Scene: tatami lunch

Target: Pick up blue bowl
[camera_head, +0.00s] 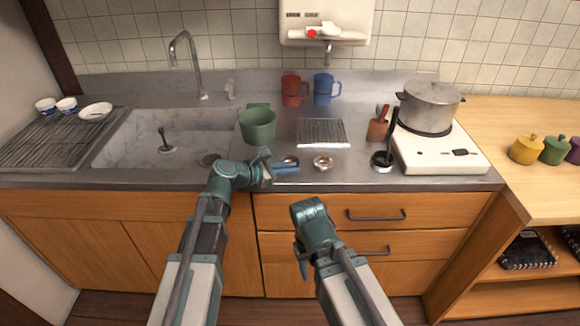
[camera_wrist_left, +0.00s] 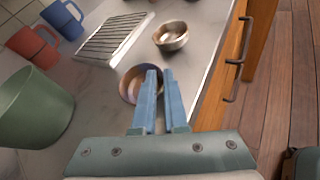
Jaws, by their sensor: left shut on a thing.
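A small bowl with a bluish rim and brownish inside (camera_wrist_left: 129,84) is at my left gripper's fingertips (camera_wrist_left: 160,76) in the left wrist view. The fingers are shut on its near rim and hide part of it. In the head view the bowl (camera_head: 291,159) shows just past the blue fingers of my left gripper (camera_head: 284,165), low over or on the steel counter; I cannot tell whether it touches the counter. My right gripper (camera_head: 302,270) hangs in front of the drawers, and its jaws are too small to read.
A second small metallic bowl (camera_head: 323,162) stands close to the right. A green pot (camera_head: 257,125) is behind the left gripper. A drying rack (camera_head: 322,132), red mug (camera_head: 291,90) and blue mug (camera_head: 324,88) stand further back. A ladle (camera_head: 383,160) and stove (camera_head: 440,152) are right.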

